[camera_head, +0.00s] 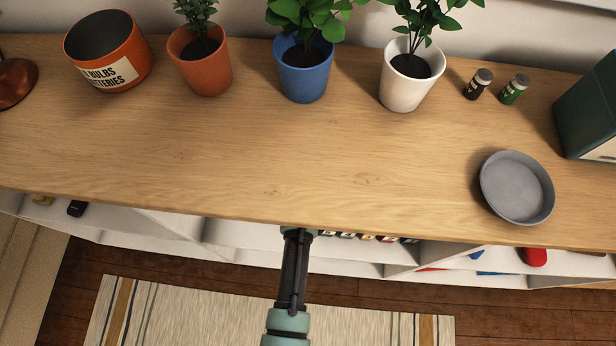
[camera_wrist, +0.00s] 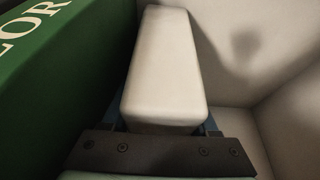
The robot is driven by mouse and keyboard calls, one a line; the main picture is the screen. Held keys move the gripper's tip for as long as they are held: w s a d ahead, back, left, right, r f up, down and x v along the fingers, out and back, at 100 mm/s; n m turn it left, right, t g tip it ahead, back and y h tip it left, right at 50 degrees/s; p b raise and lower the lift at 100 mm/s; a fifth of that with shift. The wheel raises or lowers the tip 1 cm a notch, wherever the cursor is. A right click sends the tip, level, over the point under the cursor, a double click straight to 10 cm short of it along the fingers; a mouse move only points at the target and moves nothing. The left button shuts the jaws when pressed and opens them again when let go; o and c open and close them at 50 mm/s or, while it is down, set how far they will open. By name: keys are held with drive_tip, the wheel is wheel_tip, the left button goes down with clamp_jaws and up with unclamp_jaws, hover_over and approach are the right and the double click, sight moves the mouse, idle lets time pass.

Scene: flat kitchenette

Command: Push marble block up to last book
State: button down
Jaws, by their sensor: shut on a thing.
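The white marble block (camera_wrist: 165,65) fills the middle of the wrist view and extends away from me. My gripper (camera_wrist: 163,122) is shut on it, with a bit of finger showing on each side of its near end. A green book (camera_wrist: 60,75) with pale letters stands to the left of the block. A dark wedge-shaped gap separates them nearby and narrows farther off; I cannot tell whether they touch at the far end. In the head view my arm reaches under the counter's front edge, which hides the gripper and block. A row of book tops (camera_head: 365,238) shows right of my arm.
A pale wall (camera_wrist: 285,110) of the shelf compartment stands close on the right. The wooden countertop (camera_head: 250,170) lies above the shelf, with potted plants, an orange tin (camera_head: 130,72) and a grey dish (camera_head: 517,188). A striped rug (camera_head: 200,310) lies on the floor.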

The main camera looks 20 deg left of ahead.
drive_tip(key=shift+d, duration=0.15)
drive_tip(key=shift+c, duration=0.4)
unclamp_jaws()
drive_tip(key=shift+r, duration=0.1)
drive_tip(key=s+d+r+p, duration=0.1)
drive_tip(key=s, duration=0.3)
drive_tip(key=s+d+p, duration=0.1)
drive_tip(key=s, duration=0.3)
drive_tip(key=s+d+r+p, duration=0.1)
drive_tip(key=s, duration=0.3)
drive_tip(key=shift+s+d+r, duration=0.2)
drive_tip(key=shift+s+r, duration=0.1)
